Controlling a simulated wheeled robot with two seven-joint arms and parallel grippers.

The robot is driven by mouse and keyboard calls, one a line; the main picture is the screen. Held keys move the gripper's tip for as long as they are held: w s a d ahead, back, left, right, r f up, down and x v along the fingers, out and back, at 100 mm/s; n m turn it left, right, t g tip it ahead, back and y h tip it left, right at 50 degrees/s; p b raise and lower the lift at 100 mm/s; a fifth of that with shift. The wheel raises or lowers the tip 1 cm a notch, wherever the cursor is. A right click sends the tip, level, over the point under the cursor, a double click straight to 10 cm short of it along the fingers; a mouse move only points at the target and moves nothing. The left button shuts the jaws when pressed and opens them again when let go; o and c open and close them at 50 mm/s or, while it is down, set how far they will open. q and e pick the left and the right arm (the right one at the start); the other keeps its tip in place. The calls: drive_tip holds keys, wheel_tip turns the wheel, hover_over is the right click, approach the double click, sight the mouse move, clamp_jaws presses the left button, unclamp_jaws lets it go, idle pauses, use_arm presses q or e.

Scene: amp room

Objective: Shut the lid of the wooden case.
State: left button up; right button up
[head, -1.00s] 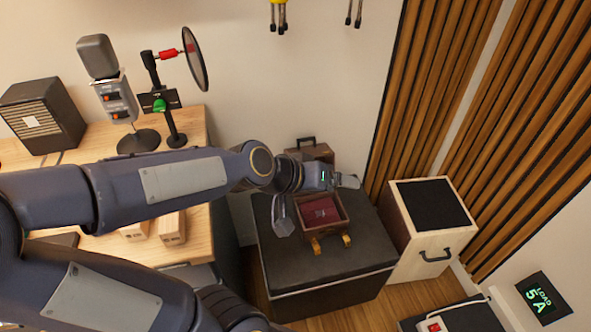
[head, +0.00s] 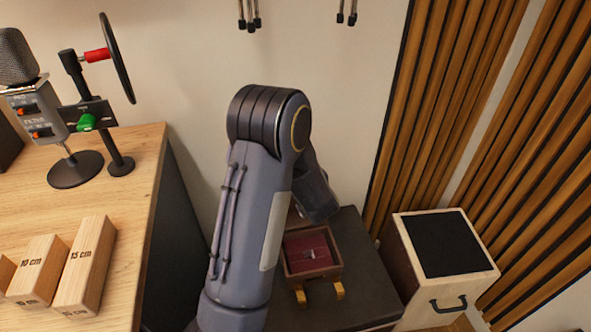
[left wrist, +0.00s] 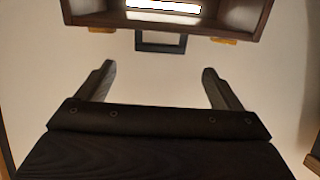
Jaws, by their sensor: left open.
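The wooden case (head: 312,256) stands open on a black box, its red-lined base showing a small metallic item inside and two brass latches at the front. My left arm hides most of the area behind it in the head view, including the lid. In the left wrist view, a brown wooden part of the case (left wrist: 265,20), with a dark handle and brass pieces, shows at the top edge. My left gripper (left wrist: 157,66) is open and empty, its fingers apart and pointing toward that part, with a gap before it. My right gripper is not seen.
The black box (head: 372,290) bears the case. A pale cabinet (head: 405,255) with a black top panel stands to the right, by the slatted wall. A wooden table (head: 140,165) at left carries a microphone, a pop filter and marked wooden blocks.

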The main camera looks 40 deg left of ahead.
use_arm(q)
drive_tip(key=x, duration=0.5)
drive_tip(key=shift+w+a+f+b, duration=0.1)
drive_tip(key=shift+w+a+b, duration=0.1)
drive_tip(key=shift+b, duration=0.1)
drive_tip(key=c, duration=1.3)
drive_tip(key=shift+c, duration=0.5)
